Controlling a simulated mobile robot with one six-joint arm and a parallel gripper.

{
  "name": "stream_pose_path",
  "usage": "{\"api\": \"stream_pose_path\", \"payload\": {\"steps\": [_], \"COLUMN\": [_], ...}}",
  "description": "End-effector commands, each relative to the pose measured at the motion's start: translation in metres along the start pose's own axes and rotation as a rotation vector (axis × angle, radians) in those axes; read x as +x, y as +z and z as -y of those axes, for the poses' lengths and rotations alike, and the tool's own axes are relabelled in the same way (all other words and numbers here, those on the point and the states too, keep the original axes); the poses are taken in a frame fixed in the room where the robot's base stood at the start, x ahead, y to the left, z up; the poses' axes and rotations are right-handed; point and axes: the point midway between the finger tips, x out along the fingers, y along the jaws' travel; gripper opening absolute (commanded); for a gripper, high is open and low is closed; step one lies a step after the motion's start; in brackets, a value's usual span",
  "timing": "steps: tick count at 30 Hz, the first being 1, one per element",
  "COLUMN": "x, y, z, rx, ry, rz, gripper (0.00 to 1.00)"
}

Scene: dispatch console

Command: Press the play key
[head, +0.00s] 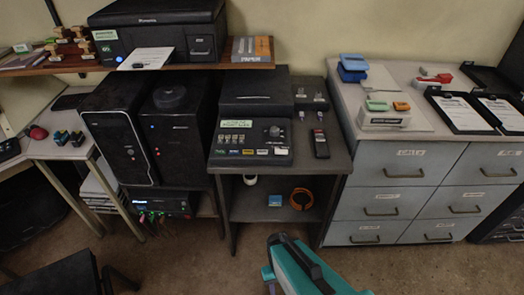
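A dark control console (225,161) lies on the small grey desk in the middle of the head view. Its sloped top carries a greenish label strip, a row of small switches, a round knob (273,130) and a row of small coloured keys or labels (248,152). The markings are too small to read, so I cannot tell which key is play. Part of my teal and dark arm shows at the bottom centre, in front of and below the desk, well apart from the console. No gripper fingers can be made out.
A dark handset (320,143) lies right of the console, with small items behind it. A black computer tower (118,130) stands to the left. Grey drawers (400,165) stand at right. An orange ring (301,199) sits on the lower shelf.

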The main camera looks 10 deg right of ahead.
Motion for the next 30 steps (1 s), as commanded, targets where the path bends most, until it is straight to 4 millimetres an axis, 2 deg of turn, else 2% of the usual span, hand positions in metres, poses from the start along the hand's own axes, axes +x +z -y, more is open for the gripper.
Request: {"api": "stream_pose_path", "payload": {"steps": [1, 6, 9, 30], "x": [0.0, 0.0, 0.0, 0.0], "y": [0.0, 0.0, 0.0, 0.0], "z": [0.0, 0.0, 0.0, 0.0], "rx": [0.0, 0.0, 0.0, 0.0], "ry": [0.0, 0.0, 0.0, 0.0], "rz": [0.0, 0.0, 0.0, 0.0], "gripper": [0.43, 0.14, 0.0, 0.0]}}
